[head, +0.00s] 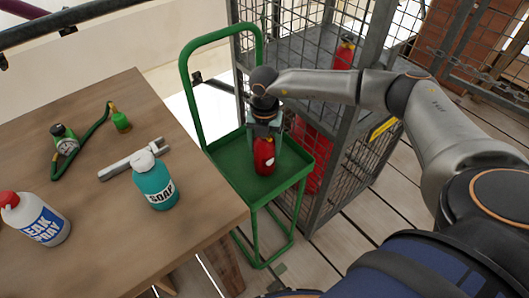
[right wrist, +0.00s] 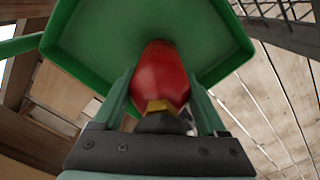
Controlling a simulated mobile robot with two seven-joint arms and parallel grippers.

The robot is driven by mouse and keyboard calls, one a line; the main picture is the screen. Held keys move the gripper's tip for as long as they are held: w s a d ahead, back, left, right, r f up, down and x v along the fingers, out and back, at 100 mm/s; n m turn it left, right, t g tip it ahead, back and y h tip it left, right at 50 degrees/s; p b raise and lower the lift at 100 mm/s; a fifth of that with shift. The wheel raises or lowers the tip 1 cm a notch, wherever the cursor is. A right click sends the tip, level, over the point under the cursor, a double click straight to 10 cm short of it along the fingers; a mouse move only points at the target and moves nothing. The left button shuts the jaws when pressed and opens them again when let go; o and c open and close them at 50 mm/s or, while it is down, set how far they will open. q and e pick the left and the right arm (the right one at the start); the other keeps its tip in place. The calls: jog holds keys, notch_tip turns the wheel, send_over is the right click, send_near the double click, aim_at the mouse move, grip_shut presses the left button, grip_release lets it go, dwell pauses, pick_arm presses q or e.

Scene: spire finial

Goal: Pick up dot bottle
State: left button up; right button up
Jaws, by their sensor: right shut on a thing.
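A red bottle (head: 264,157) with a pale mark on its side is over the green stool-like stand's flat top. My right gripper (head: 265,132) comes down over it from above and is shut on it. In the right wrist view the red bottle (right wrist: 162,75), with a yellow collar and dark cap, sits between the two fingers of my right gripper (right wrist: 160,98). I cannot tell whether its base touches the green top. No lettering is readable on it, so I cannot confirm it is the dot bottle. My left gripper is not in view.
The green stand (head: 290,167) has a tall handle and stands beside a wire cage (head: 345,150) holding red items. On the wooden table (head: 110,235) are a teal soap bottle (head: 156,188), a white spray bottle (head: 42,222), a wrench (head: 122,168) and a gauge with hose (head: 66,147).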

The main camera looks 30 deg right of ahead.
grip_shut()
jog(key=shift+w+r, duration=0.1)
jog(key=shift+r, duration=0.1)
